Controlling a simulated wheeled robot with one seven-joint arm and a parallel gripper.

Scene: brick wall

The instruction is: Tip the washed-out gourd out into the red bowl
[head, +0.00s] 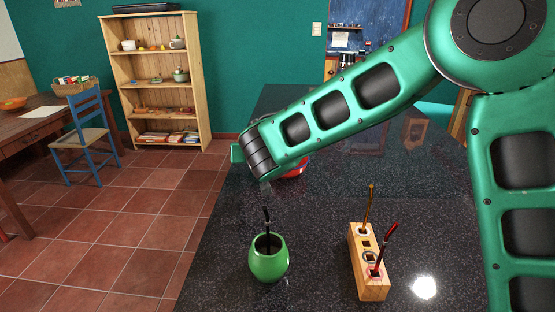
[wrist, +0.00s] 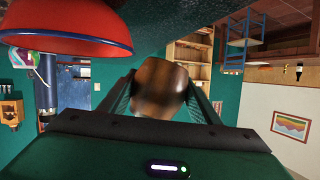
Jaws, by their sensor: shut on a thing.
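The red bowl (head: 294,171) stands on the dark counter in the head view, mostly hidden behind my arm. In the wrist view the bowl (wrist: 70,30) shows large at the upper left, with its dark rim. My gripper (wrist: 160,98) is shut on the gourd (wrist: 160,78), a brown, blurred, rounded thing between the two fingers. The wrist picture is upside down, so my gripper is rolled over. The gourd appears beside the bowl in that view, apart from it. The gourd and fingertips are hidden in the head view. I cannot see the gourd's opening or contents.
A green cup (head: 268,262) with a dark stick in it stands at the counter's front. A wooden block (head: 371,285) holding pens or brushes stands to its right. The dark counter (head: 318,225) is clear between them. A shelf, blue chair and table are farther off at left.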

